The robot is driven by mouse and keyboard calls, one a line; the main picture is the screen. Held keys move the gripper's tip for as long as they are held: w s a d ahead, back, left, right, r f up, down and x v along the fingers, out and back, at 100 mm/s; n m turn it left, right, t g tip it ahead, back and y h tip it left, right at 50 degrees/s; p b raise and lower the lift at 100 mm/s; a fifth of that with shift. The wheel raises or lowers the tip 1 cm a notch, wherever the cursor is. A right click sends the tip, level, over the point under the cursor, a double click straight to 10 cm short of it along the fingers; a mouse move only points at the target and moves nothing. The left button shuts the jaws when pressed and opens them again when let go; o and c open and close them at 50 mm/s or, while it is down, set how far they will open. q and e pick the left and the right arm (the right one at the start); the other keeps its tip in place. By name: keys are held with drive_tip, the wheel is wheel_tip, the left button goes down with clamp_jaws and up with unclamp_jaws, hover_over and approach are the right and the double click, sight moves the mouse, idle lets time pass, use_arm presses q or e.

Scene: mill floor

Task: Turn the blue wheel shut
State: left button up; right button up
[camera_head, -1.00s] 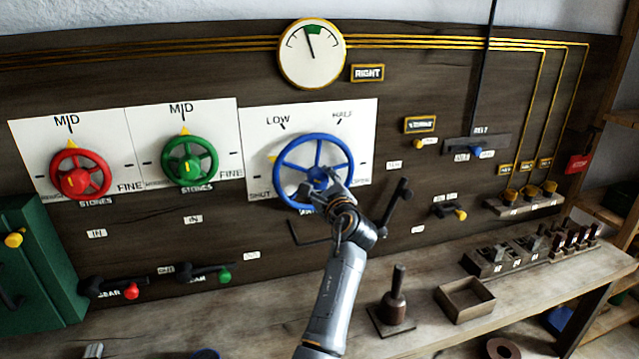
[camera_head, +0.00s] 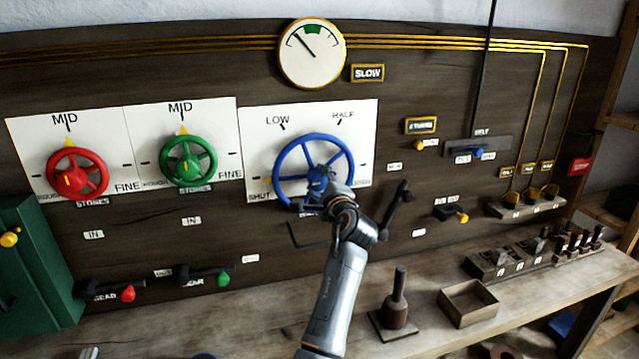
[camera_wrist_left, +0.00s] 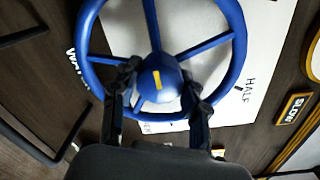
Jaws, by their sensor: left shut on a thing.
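The blue wheel (camera_head: 277,172) is mounted on a white plate marked LOW, HALF and SHUT. My left gripper (camera_head: 322,185) is at the wheel's lower middle and hides part of its hub and lower rim. In the left wrist view my left gripper (camera_wrist_left: 160,86) has one finger on each side of the blue hub, shut on it. The blue wheel (camera_wrist_left: 237,55) fills the top of that view, with a yellow mark on the hub. The round gauge (camera_head: 311,55) has its needle left of the green band, and the sign (camera_head: 367,73) reads SLOW. My right gripper is not in view.
A red wheel (camera_head: 52,178) and a green wheel (camera_head: 208,160) are to the left, both under MID. A dark crank handle (camera_head: 398,203) stands close right of my left arm. Below is a bench with a wooden box (camera_head: 468,301) and a dark-handled tool (camera_head: 397,300).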

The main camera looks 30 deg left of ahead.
use_arm(q)
drive_tip(key=shift+r, duration=0.1)
drive_tip(key=o, duration=1.1)
drive_tip(key=shift+w, duration=0.1)
drive_tip(key=shift+o, duration=0.2)
drive_tip(key=v, duration=0.7)
drive_tip(key=shift+s+d, duration=0.15)
drive_tip(key=shift+s, duration=0.05)
